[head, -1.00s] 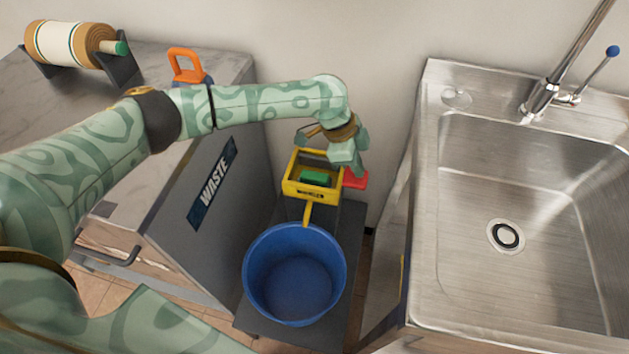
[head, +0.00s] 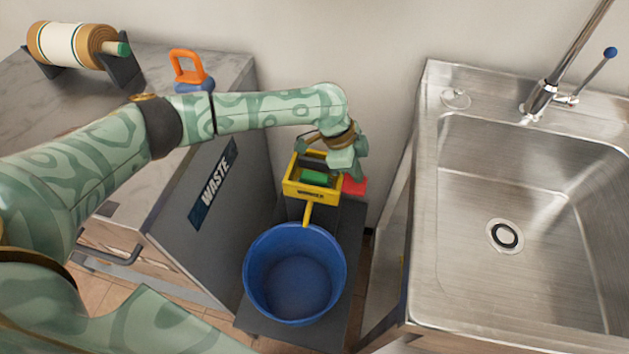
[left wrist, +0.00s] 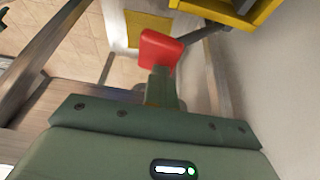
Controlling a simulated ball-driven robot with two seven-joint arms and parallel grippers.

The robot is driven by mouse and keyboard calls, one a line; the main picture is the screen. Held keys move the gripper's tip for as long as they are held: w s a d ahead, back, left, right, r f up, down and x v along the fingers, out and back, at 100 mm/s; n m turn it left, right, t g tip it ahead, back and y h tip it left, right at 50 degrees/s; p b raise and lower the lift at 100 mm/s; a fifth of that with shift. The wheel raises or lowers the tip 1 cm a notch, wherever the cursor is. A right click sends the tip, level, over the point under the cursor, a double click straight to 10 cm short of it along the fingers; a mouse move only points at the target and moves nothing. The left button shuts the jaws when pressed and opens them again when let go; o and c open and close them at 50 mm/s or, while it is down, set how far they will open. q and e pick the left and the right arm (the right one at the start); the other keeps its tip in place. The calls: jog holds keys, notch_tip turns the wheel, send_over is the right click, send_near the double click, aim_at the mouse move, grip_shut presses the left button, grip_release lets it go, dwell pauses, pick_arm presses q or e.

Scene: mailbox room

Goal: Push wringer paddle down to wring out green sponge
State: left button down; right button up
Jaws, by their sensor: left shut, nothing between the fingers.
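The yellow wringer (head: 312,192) stands on a dark stand behind the blue bucket. The green sponge (head: 314,177) lies inside it. The red wringer paddle (head: 354,186) sticks out at the wringer's right side, partly hidden by my left gripper. In the left wrist view the red paddle (left wrist: 160,49) is just beyond the fingertips, on a dark lever, with the yellow wringer (left wrist: 222,10) at the top right. My left gripper (head: 352,174) is shut and empty, right over the paddle; I cannot tell whether it touches. My right gripper is not in view.
The blue bucket (head: 295,275) stands in front of the wringer, with a yellow spout above its rim. The grey waste cabinet (head: 200,215) is close on the left and the steel sink (head: 520,200) on the right. The wall is close behind.

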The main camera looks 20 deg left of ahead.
pick_arm(q)
jog(key=shift+w+a+f, duration=0.1)
jog(key=shift+a+f, duration=0.1)
jog(key=shift+a, duration=0.15)
